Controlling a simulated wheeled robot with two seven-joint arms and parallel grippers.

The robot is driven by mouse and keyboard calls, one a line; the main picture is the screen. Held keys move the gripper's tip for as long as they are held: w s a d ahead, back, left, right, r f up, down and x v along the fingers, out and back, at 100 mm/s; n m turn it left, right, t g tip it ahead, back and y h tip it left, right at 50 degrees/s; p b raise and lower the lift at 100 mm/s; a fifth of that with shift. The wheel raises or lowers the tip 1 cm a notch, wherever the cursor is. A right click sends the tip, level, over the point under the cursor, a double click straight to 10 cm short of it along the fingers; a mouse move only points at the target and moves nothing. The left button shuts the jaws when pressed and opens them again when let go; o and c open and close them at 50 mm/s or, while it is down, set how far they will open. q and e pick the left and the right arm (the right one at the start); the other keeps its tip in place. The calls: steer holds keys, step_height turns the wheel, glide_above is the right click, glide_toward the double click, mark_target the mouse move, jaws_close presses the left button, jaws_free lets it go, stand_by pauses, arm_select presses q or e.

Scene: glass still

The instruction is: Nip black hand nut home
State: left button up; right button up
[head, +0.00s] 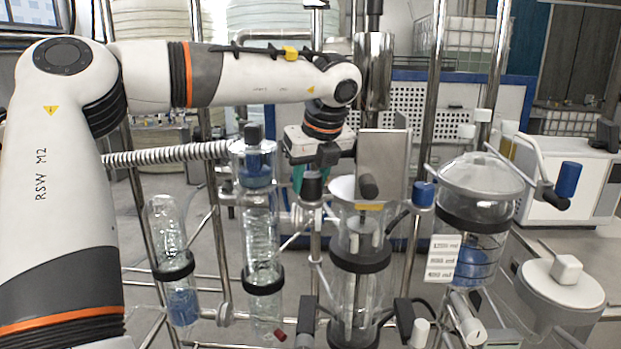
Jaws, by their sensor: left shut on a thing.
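My left gripper (311,176) points down in the middle of the head view, at the end of my white arm from the left. Its fingers, with teal parts, are shut around a black hand nut (312,188) on the glass still's frame, between two glass columns. The fingers partly hide the nut, so I cannot tell how tightly it sits. My right gripper is not in view.
A coiled glass column (261,222) stands to the left of the gripper. A glass vessel (360,238) and a steel box (384,165) with a black knob (369,187) are close on its right. A lidded glass vessel (480,185) is farther right. Steel posts surround the space.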

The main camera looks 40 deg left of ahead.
arm_select(q)
steer(key=shift+f+m+t+b, duration=0.1)
steer(key=shift+m+t+b, duration=0.4)
steer(key=shift+m+b, duration=0.75)
steer(key=m+h, duration=0.1)
steer(key=m, duration=0.1)
steer(key=shift+m+t+b, duration=0.35)
steer(key=shift+t+b, duration=0.05)
steer(key=m+h, duration=0.1)
steer(key=m, duration=0.1)
steer(key=shift+m+t, duration=0.3)
steer(key=shift+m, duration=0.1)
steer(key=shift+m+h, duration=0.5)
steer(key=shift+m, duration=1.1)
steer(key=shift+p, duration=0.3)
steer(key=o, duration=1)
steer(key=shift+d, duration=0.1)
steer(key=shift+r, duration=0.25)
